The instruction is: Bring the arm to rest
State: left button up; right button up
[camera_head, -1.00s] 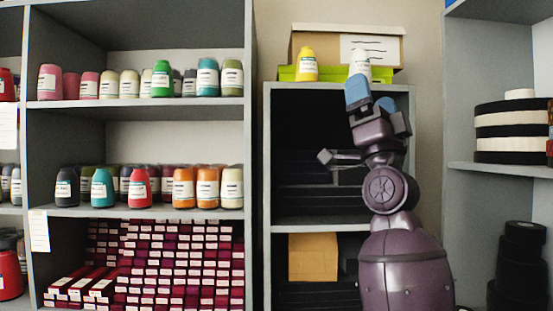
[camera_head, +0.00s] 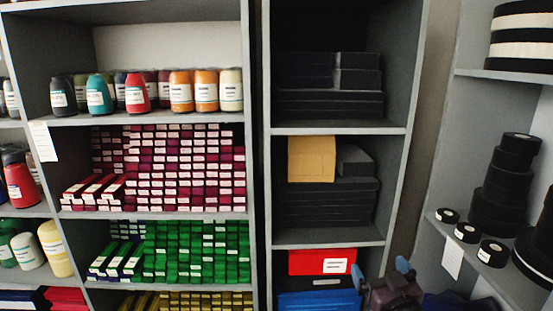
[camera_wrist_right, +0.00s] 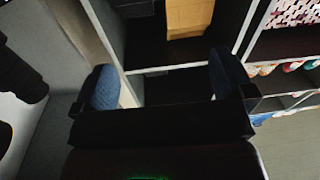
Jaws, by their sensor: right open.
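My right gripper (camera_head: 384,275) is low in the head view, at the bottom right of centre, in front of the lower part of the middle shelf unit. Its blue-padded fingers also show in the right wrist view (camera_wrist_right: 162,88), spread wide apart with nothing between them. It is open and empty. Most of my right arm is below the picture's edge. My left gripper is in neither view.
The middle shelf unit (camera_head: 330,131) holds black boxes, a tan box (camera_head: 312,159) and a red box (camera_head: 321,262). The left shelves carry bottles and red and green swatch boxes (camera_head: 196,250). Black rolls (camera_head: 497,205) stand on the right shelf.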

jog(key=s+d+f+g+h, duration=0.1)
jog(key=s+d+f+g, duration=0.1)
jog(key=s+f, duration=1)
jog(key=s+d+f+m+g+h, duration=0.1)
jog(key=s+d+f+g, duration=0.2)
jog(key=s+f, duration=0.9)
jog(key=shift+s+f+g, duration=0.4)
jog(key=shift+s+g, duration=0.5)
jog(key=shift+s, duration=0.05)
